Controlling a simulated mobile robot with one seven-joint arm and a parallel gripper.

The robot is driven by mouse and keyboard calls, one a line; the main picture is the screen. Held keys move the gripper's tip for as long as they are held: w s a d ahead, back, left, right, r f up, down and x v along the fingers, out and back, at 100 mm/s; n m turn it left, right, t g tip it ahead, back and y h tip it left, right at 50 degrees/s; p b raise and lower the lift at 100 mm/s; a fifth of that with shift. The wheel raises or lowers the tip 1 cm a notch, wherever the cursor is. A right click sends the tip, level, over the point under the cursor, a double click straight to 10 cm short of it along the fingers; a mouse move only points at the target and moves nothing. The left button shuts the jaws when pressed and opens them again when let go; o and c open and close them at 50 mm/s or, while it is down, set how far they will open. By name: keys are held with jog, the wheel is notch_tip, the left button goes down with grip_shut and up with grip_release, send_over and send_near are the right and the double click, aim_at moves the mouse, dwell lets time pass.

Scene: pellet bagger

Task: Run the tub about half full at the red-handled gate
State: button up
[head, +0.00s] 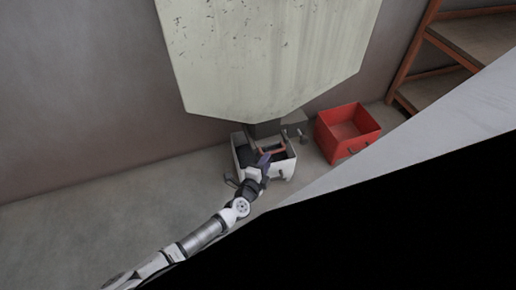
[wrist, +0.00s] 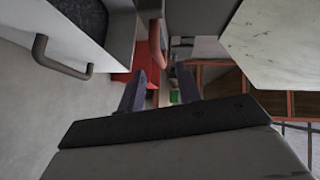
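The pale hopper (head: 270,55) hangs above a white tub (head: 284,172) on the floor. Dark content shows inside the tub, and its level is hard to judge. The red gate handle (head: 271,152) sits under the hopper, over the tub; in the wrist view the red handle (wrist: 156,42) is just ahead of the fingertips. My gripper (head: 264,160) is at the tub's near side, close to the handle. In the wrist view my gripper (wrist: 160,75) is open, with a clear gap between its fingers. The white tub's wall and grey handle (wrist: 60,60) show at upper left.
A red tub (head: 346,134) stands on the floor right of the white one. Wooden shelving (head: 440,50) stands at the right. The floor (head: 110,215) at the left is clear. A wall runs behind the hopper.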

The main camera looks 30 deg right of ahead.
jog(key=f+v, duration=0.1)
jog(key=v, duration=0.5)
jog(key=shift+r, duration=0.5)
jog(key=shift+a, duration=0.1)
